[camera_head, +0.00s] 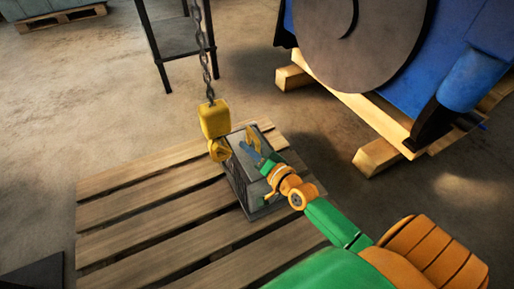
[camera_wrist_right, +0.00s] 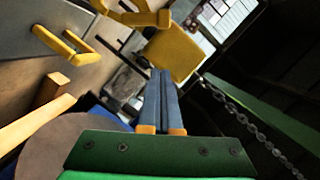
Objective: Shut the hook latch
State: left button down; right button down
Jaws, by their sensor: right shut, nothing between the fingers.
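A yellow hook block (camera_head: 213,119) hangs on a chain, with its hook (camera_head: 219,150) below it, beside the left edge of a grey weight (camera_head: 262,172). In the right wrist view the block (camera_wrist_right: 173,55) is just beyond my fingertips and part of the hook (camera_wrist_right: 135,14) shows at the top. I cannot make out the latch as a separate part. The weight has a yellow lifting handle (camera_head: 252,138); I cannot tell whether the hook passes through it. My right gripper (camera_head: 246,149) is shut and empty above the weight, near the hook. My left gripper is not in view.
The weight stands on a wooden pallet (camera_head: 150,205). The chain (camera_head: 205,55) rises above the block. A blue engine (camera_head: 450,60) with a large grey disc rests on timbers at the right. A dark metal stand (camera_head: 175,35) is behind. Bare floor lies at the left.

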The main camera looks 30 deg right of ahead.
jog(key=shift+s+d+r, duration=0.15)
jog(key=shift+s, duration=0.7)
jog(key=shift+s+d+r, duration=0.1)
jog(key=shift+s+d, duration=0.05)
jog(key=shift+s, duration=0.65)
